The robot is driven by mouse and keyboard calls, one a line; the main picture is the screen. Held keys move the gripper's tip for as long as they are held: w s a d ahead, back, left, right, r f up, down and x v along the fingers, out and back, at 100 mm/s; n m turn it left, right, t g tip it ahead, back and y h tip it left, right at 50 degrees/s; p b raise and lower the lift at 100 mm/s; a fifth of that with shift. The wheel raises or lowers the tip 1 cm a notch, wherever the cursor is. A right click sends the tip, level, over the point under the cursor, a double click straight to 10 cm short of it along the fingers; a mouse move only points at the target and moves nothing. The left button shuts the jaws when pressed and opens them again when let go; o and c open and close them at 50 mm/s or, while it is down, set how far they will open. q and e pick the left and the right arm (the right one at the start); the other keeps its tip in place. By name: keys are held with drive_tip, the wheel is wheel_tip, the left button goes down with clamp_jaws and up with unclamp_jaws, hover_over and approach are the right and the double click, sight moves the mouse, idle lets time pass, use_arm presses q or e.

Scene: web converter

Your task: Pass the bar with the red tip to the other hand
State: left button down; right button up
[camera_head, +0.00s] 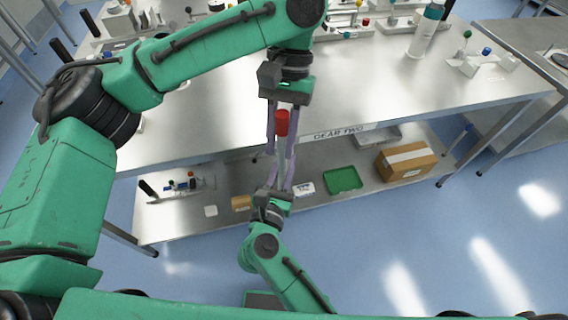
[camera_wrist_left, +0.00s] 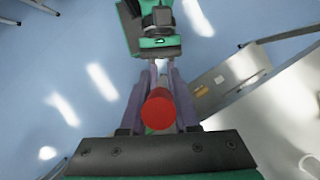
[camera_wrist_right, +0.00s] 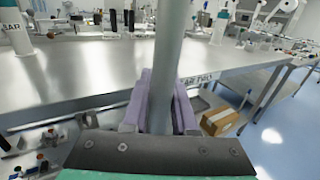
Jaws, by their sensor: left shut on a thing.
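The bar with the red tip (camera_head: 282,122) stands roughly upright between my two grippers in front of the bench edge. My left gripper (camera_head: 281,145) reaches down from above and is shut on the bar; the red tip lies between its purple fingers, near its palm. In the left wrist view the round red end (camera_wrist_left: 159,109) faces the camera and hides much of the bar. My right gripper (camera_head: 281,168) points up from below, its fingers on either side of the bar's lower part. In the right wrist view the grey bar (camera_wrist_right: 168,50) runs between those fingers (camera_wrist_right: 163,95); whether they press on it is unclear.
The steel bench (camera_head: 375,85) is behind the grippers, mostly bare at its front. A white bottle (camera_head: 425,32) and small parts stand farther back. The lower shelf holds a green tray (camera_head: 343,180) and a cardboard box (camera_head: 405,161). Blue floor lies open at right.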

use_arm(q)
drive_tip(key=c, duration=0.6)
unclamp_jaws()
